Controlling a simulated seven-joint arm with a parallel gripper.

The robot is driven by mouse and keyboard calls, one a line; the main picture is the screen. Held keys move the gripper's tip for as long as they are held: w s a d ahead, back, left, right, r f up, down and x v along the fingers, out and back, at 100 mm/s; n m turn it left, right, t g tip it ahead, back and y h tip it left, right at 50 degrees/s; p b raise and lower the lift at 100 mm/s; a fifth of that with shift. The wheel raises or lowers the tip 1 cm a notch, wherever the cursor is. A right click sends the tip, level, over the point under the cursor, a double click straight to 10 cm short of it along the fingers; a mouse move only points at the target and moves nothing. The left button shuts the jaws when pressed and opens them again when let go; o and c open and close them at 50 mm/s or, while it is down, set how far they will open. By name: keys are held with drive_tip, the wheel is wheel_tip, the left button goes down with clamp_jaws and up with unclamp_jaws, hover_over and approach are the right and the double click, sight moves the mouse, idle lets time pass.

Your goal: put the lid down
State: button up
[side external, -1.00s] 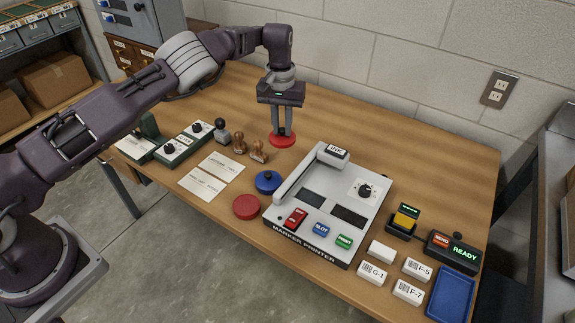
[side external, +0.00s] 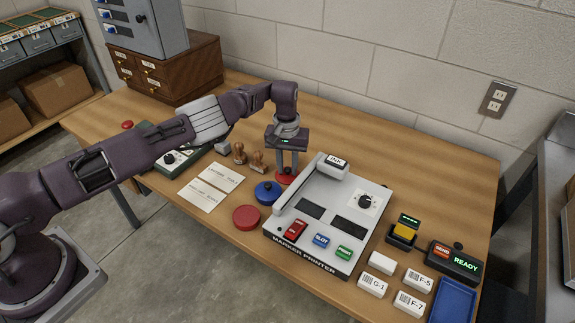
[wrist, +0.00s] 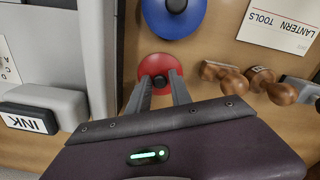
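My gripper (side external: 288,170) is shut on the black knob of a round red lid (side external: 283,181). The lid hangs level below the fingers, between the brown stamps and the printer; whether it touches the table I cannot tell. In the wrist view the red lid (wrist: 152,63) sits between the fingertips. A round red pad (side external: 246,217) lies uncovered near the table's front edge, in front of and left of the lid. A round blue piece with a black knob (side external: 267,192) stands between the pad and the lid.
The marker printer (side external: 327,218) stands close to the right of the lid. Brown-handled stamps (side external: 256,160) and two printed cards (side external: 210,186) lie to the left. Bare wooden table (side external: 380,130) extends behind the printer.

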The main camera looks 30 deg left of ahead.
drive_tip(key=shift+o, duration=0.9)
wheel_tip(320, 180, up, 12)
wheel_tip(320, 180, up, 11)
drive_tip(key=n+t, duration=0.1)
hover_over(287, 169)
drive_tip(key=a, duration=0.4)
drive_tip(key=s+a+r+n+t+h, duration=0.1)
drive_tip(key=s+a+r, duration=0.1)
drive_tip(key=s+r, duration=0.35)
drive_tip(key=s+d+r+m+t, duration=0.1)
drive_tip(key=s+r, duration=0.3)
drive_tip(key=s, duration=0.4)
drive_tip(key=s+r+m+h, duration=0.1)
drive_tip(key=s+r, duration=0.4)
drive_tip(key=s, duration=0.3)
drive_tip(key=s+d+r+m+t, duration=0.1)
drive_tip(key=s+r, duration=0.3)
drive_tip(key=s, duration=0.4)
drive_tip(key=s+f+m+t+y, duration=0.1)
drive_tip(key=s+f, duration=0.4)
drive_tip(key=s, duration=0.8)
drive_tip(key=m+y, duration=0.1)
drive_tip(key=m, duration=0.1)
drive_tip(key=shift+s+f+m+t, duration=0.15)
drive_tip(key=shift+f+m+t, duration=0.15)
drive_tip(key=shift+f, duration=0.1)
